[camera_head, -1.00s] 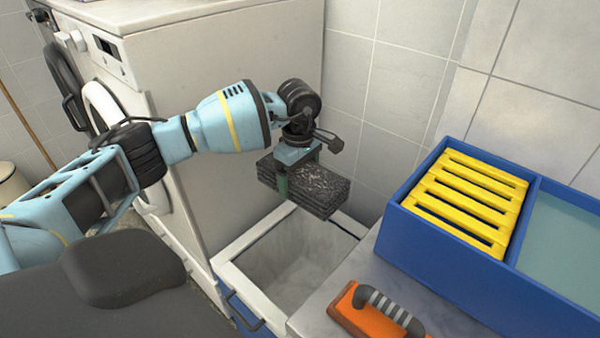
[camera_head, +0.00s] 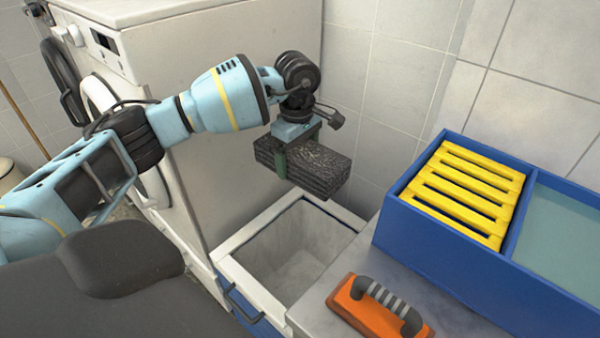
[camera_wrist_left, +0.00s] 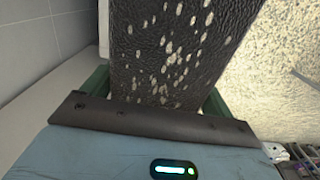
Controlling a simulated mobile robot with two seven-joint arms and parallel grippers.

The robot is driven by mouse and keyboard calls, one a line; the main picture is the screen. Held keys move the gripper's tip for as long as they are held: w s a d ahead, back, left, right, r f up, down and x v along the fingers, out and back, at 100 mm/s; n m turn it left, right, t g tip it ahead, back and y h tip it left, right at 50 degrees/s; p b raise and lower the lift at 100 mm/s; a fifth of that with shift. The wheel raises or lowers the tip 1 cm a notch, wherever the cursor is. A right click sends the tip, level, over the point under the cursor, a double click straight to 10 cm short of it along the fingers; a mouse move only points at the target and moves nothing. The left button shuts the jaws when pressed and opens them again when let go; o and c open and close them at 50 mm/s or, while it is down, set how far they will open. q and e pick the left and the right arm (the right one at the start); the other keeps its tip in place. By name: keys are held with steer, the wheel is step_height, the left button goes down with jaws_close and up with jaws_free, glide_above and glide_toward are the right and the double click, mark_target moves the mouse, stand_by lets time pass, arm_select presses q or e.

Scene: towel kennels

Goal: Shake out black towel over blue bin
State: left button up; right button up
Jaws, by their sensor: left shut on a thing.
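My left gripper (camera_head: 291,158) is shut on a folded black towel (camera_head: 325,172), one green finger showing across its near side. The towel hangs above the blue bin (camera_head: 247,312), apart from it and slightly tilted. The bin has a pale rim and an open grey inside that looks empty from here. In the left wrist view the towel (camera_wrist_left: 180,50) fills the middle between the green fingers (camera_wrist_left: 155,95), with many pale specks scattered on its dark surface. My right gripper does not show.
A white washing machine (camera_head: 235,60) stands close on the left, and a tiled wall (camera_head: 385,85) lies behind. On the right, a grey counter (camera_head: 395,285) holds an orange float (camera_head: 370,312) and a blue tub (camera_head: 440,255) with a yellow slatted rack (camera_head: 465,200).

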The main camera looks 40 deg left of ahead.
arm_select(q)
step_height(320, 180, down, 4)
steer(key=shift+s+f, duration=0.1)
steer(key=shift+f, duration=0.1)
steer(key=r, duration=0.5)
steer(key=shift+w+a+r, duration=0.2)
steer(key=shift+w+r, duration=0.1)
steer(key=shift+r, duration=0.05)
steer(key=f, duration=0.4)
steer(key=s+f, duration=0.1)
steer(key=shift+d+f, duration=0.2)
steer(key=shift+f, duration=0.2)
steer(key=r, duration=0.2)
steer(key=w+r, duration=0.1)
steer(key=r, duration=0.2)
steer(key=shift+a+r, duration=0.2)
steer(key=shift+r, duration=0.1)
steer(key=shift+s+d+f, duration=0.1)
steer(key=shift+s+f, duration=0.05)
steer(key=shift+f, duration=0.05)
steer(key=f, duration=0.4)
steer(key=shift+s+d+f, duration=0.1)
steer(key=shift+s+f, duration=0.15)
steer(key=shift+s, duration=0.05)
steer(key=shift+w+f, duration=0.15)
steer(key=shift+w, duration=0.2)
